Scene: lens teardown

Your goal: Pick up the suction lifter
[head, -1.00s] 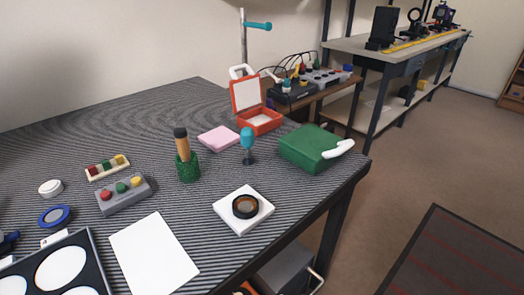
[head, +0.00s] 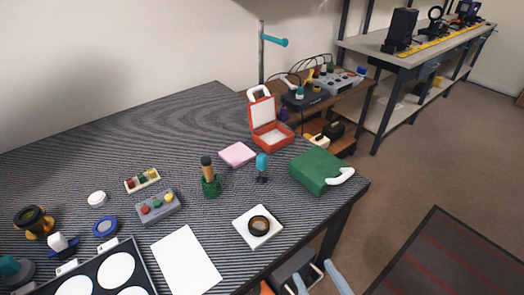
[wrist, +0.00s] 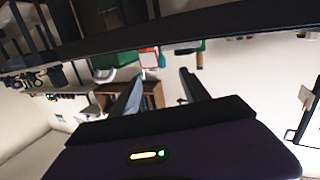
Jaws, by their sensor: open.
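The suction lifter (head: 262,166), with a teal handle and a dark foot, stands upright on the striped bench top in the head view. It is between the pink block and the green case. My gripper (head: 313,269) shows at the bottom of the head view, beyond the bench's front edge and well apart from the lifter. In the wrist view my gripper (wrist: 162,73) has its two fingers spread with nothing between them.
A green case (head: 316,174) with a white handle stands right of the lifter. A white pad (head: 243,240) with a dark ring is in front. A green holder (head: 211,187), a pink block (head: 237,153) and an open red box (head: 264,112) stand nearby. The bench edge is close.

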